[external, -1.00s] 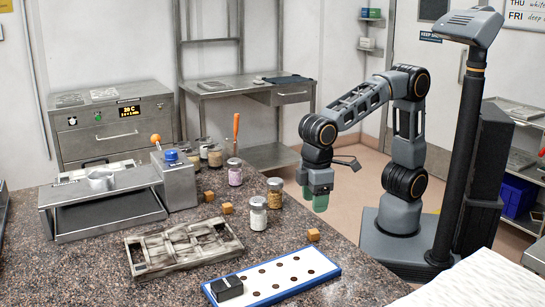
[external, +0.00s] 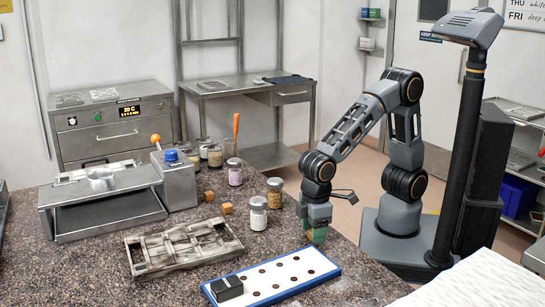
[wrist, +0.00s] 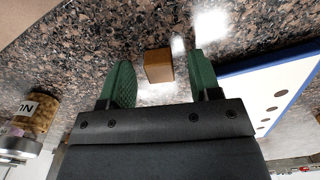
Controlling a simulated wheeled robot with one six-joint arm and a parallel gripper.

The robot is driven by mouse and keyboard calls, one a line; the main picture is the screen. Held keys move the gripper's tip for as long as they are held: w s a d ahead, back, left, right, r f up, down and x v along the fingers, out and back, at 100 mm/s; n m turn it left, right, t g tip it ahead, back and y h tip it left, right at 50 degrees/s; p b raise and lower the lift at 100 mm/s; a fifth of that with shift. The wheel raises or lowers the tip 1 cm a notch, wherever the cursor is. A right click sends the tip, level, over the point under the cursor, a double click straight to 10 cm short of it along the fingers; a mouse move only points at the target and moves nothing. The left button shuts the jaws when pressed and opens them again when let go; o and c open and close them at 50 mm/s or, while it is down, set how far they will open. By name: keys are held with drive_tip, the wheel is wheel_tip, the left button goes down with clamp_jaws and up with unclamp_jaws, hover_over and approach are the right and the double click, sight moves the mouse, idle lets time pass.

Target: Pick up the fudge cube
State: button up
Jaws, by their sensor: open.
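A small brown fudge cube (wrist: 158,66) lies on the speckled stone counter. In the wrist view it sits between the two green fingers of my open gripper (wrist: 161,80), with a gap on each side. In the external view my gripper (external: 317,232) is low over the counter's right side, pointing down, and its fingers mostly hide this cube.
A white board with a blue rim (external: 322,281) and a black block (external: 228,288) lies close to the gripper. A worn mould frame (external: 140,258) lies left. Jars, such as a white-filled one (external: 258,215), stand behind. The counter edge is at the right.

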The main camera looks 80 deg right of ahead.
drive_tip(key=shift+c, duration=0.2)
drive_tip(key=c, duration=1)
drive_tip(key=shift+o, duration=0.2)
drive_tip(key=shift+r, duration=0.15)
